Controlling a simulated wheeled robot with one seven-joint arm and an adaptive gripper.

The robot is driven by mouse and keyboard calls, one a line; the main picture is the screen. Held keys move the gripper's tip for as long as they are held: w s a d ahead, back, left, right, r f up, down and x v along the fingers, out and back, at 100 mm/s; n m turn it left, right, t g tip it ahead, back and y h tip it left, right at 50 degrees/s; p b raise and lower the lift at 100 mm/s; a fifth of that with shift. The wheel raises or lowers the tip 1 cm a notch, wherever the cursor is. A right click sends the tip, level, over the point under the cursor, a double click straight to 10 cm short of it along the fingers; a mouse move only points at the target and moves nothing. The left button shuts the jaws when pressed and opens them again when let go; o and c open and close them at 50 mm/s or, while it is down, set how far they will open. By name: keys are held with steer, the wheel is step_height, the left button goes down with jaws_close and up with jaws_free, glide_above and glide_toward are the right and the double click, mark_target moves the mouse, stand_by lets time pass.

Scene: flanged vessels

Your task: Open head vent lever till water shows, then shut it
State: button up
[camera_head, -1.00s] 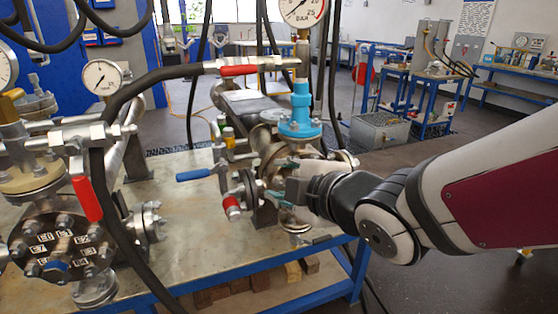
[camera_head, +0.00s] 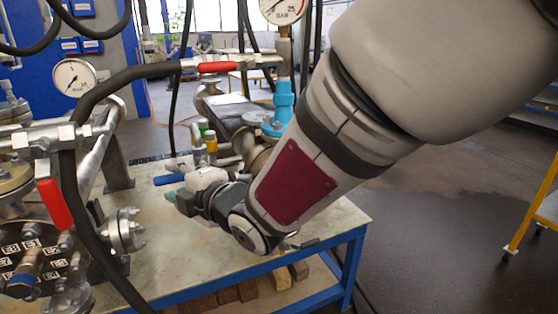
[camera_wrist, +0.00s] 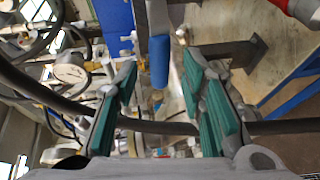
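A blue-handled lever (camera_head: 170,179) sits on the pipework of the right-hand vessel, left of its turquoise fitting (camera_head: 281,108). My gripper (camera_head: 181,202) is just below and right of this lever in the head view. In the wrist view my gripper (camera_wrist: 162,88) is open, with green-padded fingers apart. A blue handle (camera_wrist: 159,62) appears between the fingertips there; I cannot tell its depth, and no grip on it shows. A red lever (camera_head: 222,67) lies on the upper hose line, and another red lever (camera_head: 53,204) hangs at the left vessel. No water is visible.
A black hose (camera_head: 78,215) arches down across the left side of the metal-topped bench (camera_head: 340,222). The left vessel's flange (camera_head: 124,231) and pressure gauge (camera_head: 74,77) stand left of my gripper. My arm hides much of the right vessel.

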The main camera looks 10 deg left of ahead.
mark_target(173, 180)
steer(key=shift+x, duration=1.7)
jaws_close()
